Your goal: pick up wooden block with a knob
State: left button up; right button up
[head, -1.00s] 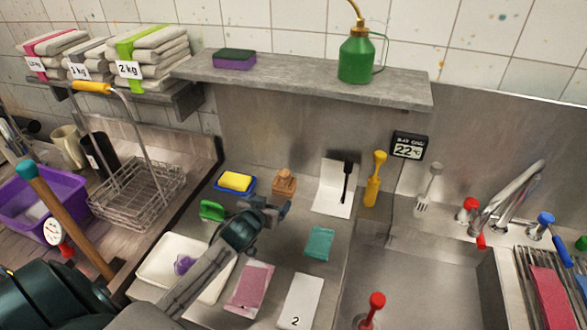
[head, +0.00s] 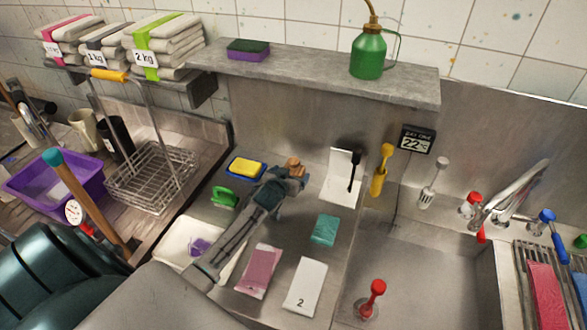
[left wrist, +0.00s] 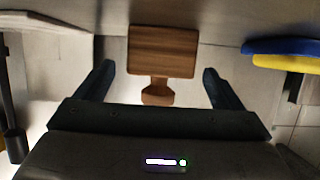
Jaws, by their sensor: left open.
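The wooden block with a knob (head: 295,164) stands on the steel counter near the back wall, partly hidden by my left gripper in the head view. In the left wrist view the brown block (left wrist: 162,52) with its knob (left wrist: 157,92) shows between and just beyond my open fingers. My left gripper (head: 289,182) is open and empty, with a finger on either side of the knob; it also shows in the left wrist view (left wrist: 158,88). No contact between the fingers and the block is visible. My right gripper is not in view.
A yellow sponge on a blue dish (head: 246,169) sits just left of the block. A green-handled item (head: 224,198) and a white tray (head: 172,246) lie nearer. A white card with a black brush (head: 343,177) stands to the right. The shelf (head: 320,78) overhangs behind.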

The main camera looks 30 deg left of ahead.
pick_arm(q)
jog(key=shift+x, duration=0.75)
jog(key=shift+s, duration=0.1)
jog(key=c, duration=1.1)
jog(key=shift+c, duration=0.2)
